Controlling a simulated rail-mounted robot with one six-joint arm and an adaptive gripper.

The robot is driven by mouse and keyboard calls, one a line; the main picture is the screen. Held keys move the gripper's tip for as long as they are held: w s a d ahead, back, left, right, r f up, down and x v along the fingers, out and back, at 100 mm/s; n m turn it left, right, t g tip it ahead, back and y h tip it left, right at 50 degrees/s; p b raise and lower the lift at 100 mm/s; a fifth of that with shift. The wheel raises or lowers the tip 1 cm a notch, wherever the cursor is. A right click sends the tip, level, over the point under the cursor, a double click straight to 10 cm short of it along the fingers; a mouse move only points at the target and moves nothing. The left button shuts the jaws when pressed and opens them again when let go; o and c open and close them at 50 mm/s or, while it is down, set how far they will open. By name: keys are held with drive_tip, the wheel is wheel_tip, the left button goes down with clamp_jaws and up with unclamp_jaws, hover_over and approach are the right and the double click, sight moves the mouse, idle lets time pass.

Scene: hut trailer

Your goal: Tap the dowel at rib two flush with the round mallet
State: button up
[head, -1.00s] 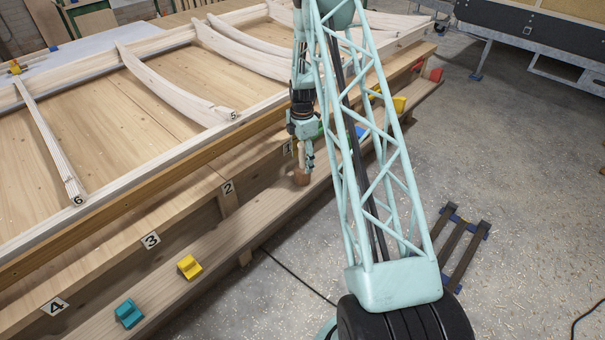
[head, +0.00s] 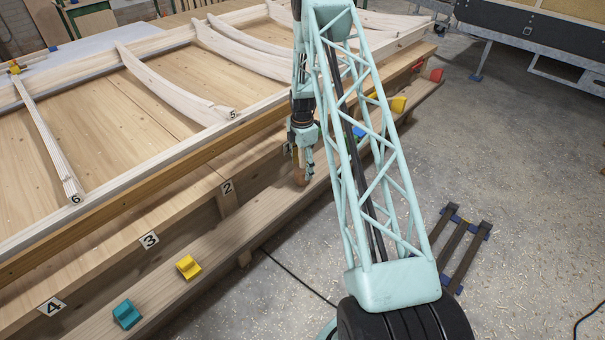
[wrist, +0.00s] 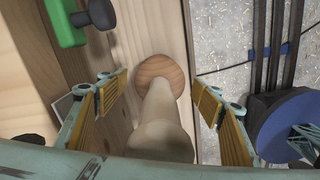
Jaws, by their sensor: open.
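The round mallet (wrist: 160,75) stands on the lower shelf plank, its brown head down and its pale handle (wrist: 163,120) pointing up toward the wrist camera. In the head view the mallet (head: 299,179) shows only as a brown patch below my gripper. My gripper (wrist: 163,95) is open, with one yellow-padded finger on each side of the handle and visible gaps between. It also shows in the head view (head: 305,168), low over the shelf. I cannot make out rib two or its dowel; my arm covers part of the frame's far side.
The shelf plank (head: 220,255) carries a yellow block (head: 188,267) and a teal block (head: 127,314). A green piece (wrist: 63,20) lies near the mallet. The bench front bears number tags, including 2 (head: 227,187). A dark slatted stand (head: 460,245) is on the floor at right.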

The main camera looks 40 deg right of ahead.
drive_tip(key=shift+f, duration=0.9)
drive_tip(key=shift+c, duration=0.3)
drive_tip(key=c, duration=1.3)
